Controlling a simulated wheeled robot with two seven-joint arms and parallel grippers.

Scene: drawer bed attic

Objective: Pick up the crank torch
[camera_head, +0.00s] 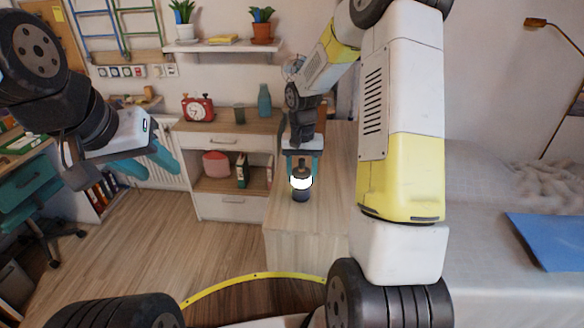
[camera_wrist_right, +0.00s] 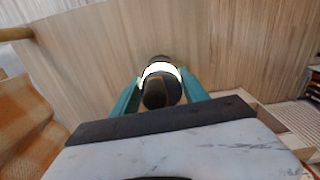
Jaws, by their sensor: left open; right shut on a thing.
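The crank torch (camera_head: 301,182) is a small dark cylinder with a glowing white band. In the head view it is upright at the near end of the wooden surface, and I cannot tell whether its base touches it. My right gripper (camera_head: 302,165) comes down from above with its teal fingers on both sides of the torch, shut on it. The right wrist view shows the torch (camera_wrist_right: 161,84) between the teal fingertips (camera_wrist_right: 160,90). My left gripper (camera_head: 150,160) is open and empty in the air at the left, far from the torch.
A low cabinet (camera_head: 225,138) behind holds a red clock (camera_head: 198,109), a dark cup (camera_head: 239,114) and a teal vase (camera_head: 264,101). A bed (camera_head: 480,200) with a blue mat (camera_head: 552,240) lies at the right. The floor (camera_head: 170,240) at the left front is clear.

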